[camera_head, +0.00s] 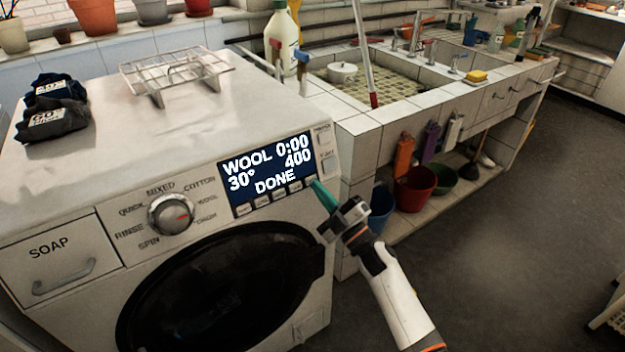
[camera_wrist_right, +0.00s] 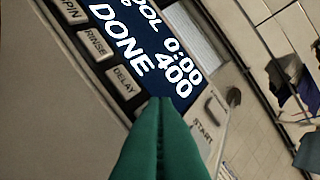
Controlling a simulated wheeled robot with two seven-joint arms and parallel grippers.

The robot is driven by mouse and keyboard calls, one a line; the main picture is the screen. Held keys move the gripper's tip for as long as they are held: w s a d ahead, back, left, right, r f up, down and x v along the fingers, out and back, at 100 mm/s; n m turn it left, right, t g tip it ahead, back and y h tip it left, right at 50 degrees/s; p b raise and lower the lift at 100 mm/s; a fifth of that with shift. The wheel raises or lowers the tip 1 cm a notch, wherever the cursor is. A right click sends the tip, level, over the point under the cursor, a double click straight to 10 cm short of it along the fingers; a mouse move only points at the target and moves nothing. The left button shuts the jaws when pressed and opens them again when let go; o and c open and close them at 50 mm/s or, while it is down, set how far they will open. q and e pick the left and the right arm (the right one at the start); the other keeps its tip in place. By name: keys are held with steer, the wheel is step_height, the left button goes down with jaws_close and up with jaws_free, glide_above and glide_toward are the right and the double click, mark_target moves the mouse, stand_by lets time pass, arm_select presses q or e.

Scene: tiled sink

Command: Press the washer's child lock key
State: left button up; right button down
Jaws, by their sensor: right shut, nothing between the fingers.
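The washer (camera_head: 75,205) stands at the left with its dark display (camera_head: 262,180) reading WOOL 0:00, 30°, 400, DONE. A row of small keys lies along the display's lower edge. In the right wrist view I can read SPIN, the RINSE key (camera_wrist_right: 96,43) and the DELAY key (camera_wrist_right: 125,82). I cannot read a child lock label; my fingers cover the spot past DELAY. My right gripper (camera_head: 317,186) has green fingers, shut and empty, with the tips at the display's lower right corner, also in the wrist view (camera_wrist_right: 161,102). Contact cannot be told. My left gripper is not in view.
A programme knob (camera_head: 170,214) and round door (camera_head: 220,285) are on the washer front. A START key (camera_wrist_right: 203,131) lies right of my fingers. A wire rack (camera_head: 175,70) and dark folded cloths (camera_head: 52,108) lie on top. A tiled sink (camera_head: 375,85) stands right; the floor is open.

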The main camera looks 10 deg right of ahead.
steer(key=s+p, duration=0.1)
steer(key=s+d+r+p, duration=0.1)
steer(key=s, duration=0.1)
steer(key=s+r+p, duration=0.1)
steer(key=s+p, duration=0.1)
steer(key=shift+d, duration=0.35)
steer(key=s+d+f+m+g+h+p, duration=0.1)
steer(key=s+f+m+g+h, duration=0.2)
steer(key=f, duration=0.8)
steer(key=s+d+f+m+g+h, duration=0.1)
steer(key=s+f+m+g+h, duration=0.2)
steer(key=f, duration=0.7)
steer(key=s+d+f+m+g+h+p, duration=0.1)
steer(key=s+d+f+m+h, duration=0.25)
steer(key=f, duration=0.75)
steer(key=s+f+m+g, duration=0.3)
steer(key=s+f+g, duration=0.2)
steer(key=s+f, duration=0.9)
steer(key=s+f+m+g+h+p, duration=0.1)
steer(key=s+f+g, duration=0.1)
steer(key=s, duration=1)
steer(key=s+f+m+g, duration=0.1)
steer(key=s+f+g, duration=0.2)
steer(key=s, duration=1)
steer(key=shift+g+h+p, duration=0.35)
steer(key=shift+g, duration=0.75)
